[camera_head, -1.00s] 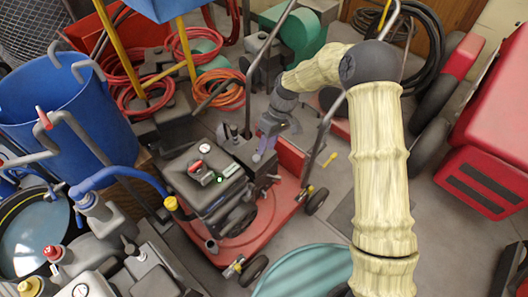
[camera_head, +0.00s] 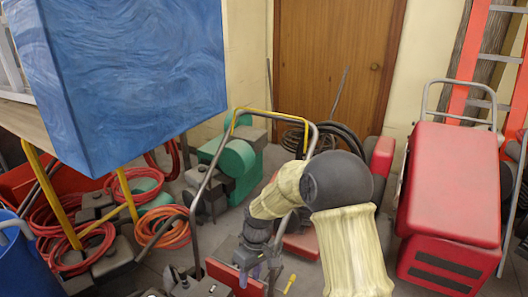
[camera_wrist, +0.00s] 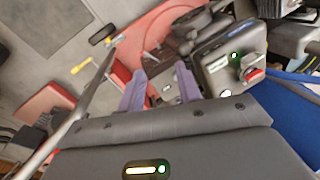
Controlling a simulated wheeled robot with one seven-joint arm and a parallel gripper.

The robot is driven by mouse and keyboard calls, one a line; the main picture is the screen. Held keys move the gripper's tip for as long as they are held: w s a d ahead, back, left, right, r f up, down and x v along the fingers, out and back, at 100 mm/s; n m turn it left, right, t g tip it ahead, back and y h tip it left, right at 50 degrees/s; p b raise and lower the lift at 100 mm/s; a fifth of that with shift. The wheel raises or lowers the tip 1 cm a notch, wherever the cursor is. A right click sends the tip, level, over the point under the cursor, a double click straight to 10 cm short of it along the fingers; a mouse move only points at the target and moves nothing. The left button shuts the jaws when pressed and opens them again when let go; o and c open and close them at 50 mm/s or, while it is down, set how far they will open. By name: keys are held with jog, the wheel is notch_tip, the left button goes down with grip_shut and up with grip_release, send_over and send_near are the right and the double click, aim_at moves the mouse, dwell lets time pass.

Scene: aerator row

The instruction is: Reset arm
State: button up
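My gripper (camera_wrist: 161,88) shows in the wrist view with its two purple fingers spread and nothing between them. Beyond the fingers is the aerator's red deck (camera_wrist: 147,45), with a black engine (camera_wrist: 222,55) to the right that has a green light and a red-and-grey knob. In the head view my arm, in a pale ribbed sleeve, bends at a dark elbow and reaches down left.
A red wheeled machine (camera_head: 450,190) stands at the right. A wooden door (camera_head: 335,60) and a green machine (camera_head: 237,160) are behind. The handle's bar runs close to my gripper.

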jog(key=s+d+r+m+t+h, duration=0.1)
jog(key=s+d+r+m+t, duration=0.1)
jog(key=s+d+r+m, duration=0.3)
jog(key=s+d+r+m+t, duration=0.1)
jog(key=s+d, duration=0.3)
jog(key=d, duration=0.4)
jog(key=s+d+r+m+t+h, duration=0.1)
jog(key=s+d+r+m+t, duration=0.1)
jog(key=s+d+r+m, duration=0.3)
notch_tip(320, 180, up, 19)
jog(key=d+n+p, duration=0.1)
jog(key=n+p, duration=0.1)
jog(key=p, duration=1.9)
jog(key=shift+w+d, duration=0.15)
jog(key=shift+w, duration=0.3)
jog(key=shift+f, duration=0.1)
